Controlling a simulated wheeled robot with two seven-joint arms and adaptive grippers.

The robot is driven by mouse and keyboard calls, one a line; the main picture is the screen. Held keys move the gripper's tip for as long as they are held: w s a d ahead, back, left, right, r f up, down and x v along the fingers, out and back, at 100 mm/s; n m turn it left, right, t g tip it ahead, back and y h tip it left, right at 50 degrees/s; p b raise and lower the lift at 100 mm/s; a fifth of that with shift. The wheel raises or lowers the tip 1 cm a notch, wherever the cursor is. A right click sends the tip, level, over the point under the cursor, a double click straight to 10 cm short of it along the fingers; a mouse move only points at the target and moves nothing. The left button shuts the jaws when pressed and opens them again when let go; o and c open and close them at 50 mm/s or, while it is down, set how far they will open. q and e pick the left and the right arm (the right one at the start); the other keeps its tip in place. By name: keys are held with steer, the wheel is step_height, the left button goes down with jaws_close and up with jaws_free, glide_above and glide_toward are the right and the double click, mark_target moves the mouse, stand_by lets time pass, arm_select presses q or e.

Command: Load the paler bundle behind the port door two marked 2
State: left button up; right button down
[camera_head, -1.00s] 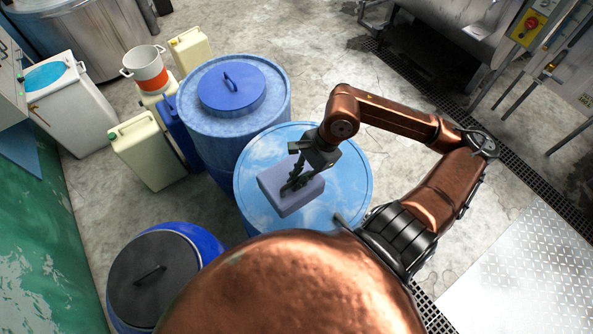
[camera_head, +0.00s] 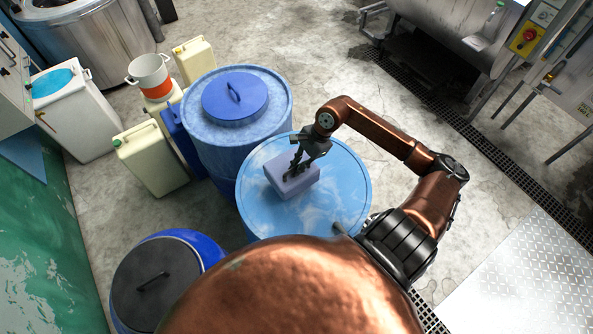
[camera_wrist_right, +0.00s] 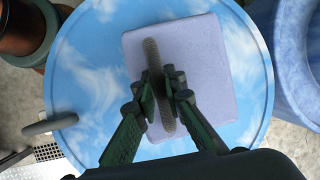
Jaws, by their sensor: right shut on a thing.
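A pale lavender bundle (camera_head: 303,186) is over the light blue drum top (camera_head: 335,213). In the head view I cannot tell whether it touches that top. My right gripper (camera_head: 290,174) points down at it from above. In the right wrist view the fingers (camera_wrist_right: 164,92) are shut on a grey-brown strap across the bundle (camera_wrist_right: 202,62). The blue top (camera_wrist_right: 88,52) shows around the bundle there. No second bundle and no port door marked 2 can be made out. My left gripper is not in view.
A blue drum with a lid (camera_head: 236,98) stands just behind, left of the light blue drum. A dark-lidded blue drum (camera_head: 155,283) is at lower left. Cream canisters (camera_head: 150,158) stand at left. Steel machinery (camera_head: 460,28) is at upper right. Floor (camera_head: 500,190) is free at right.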

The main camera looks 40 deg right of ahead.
steer(key=shift+w+f, duration=0.2)
steer(key=shift+d+f+p, duration=0.1)
steer(key=shift+f+p, duration=0.5)
steer(key=shift+f, duration=1.05)
steer(key=c, duration=2)
jaws_free()
steer(key=shift+d, duration=0.1)
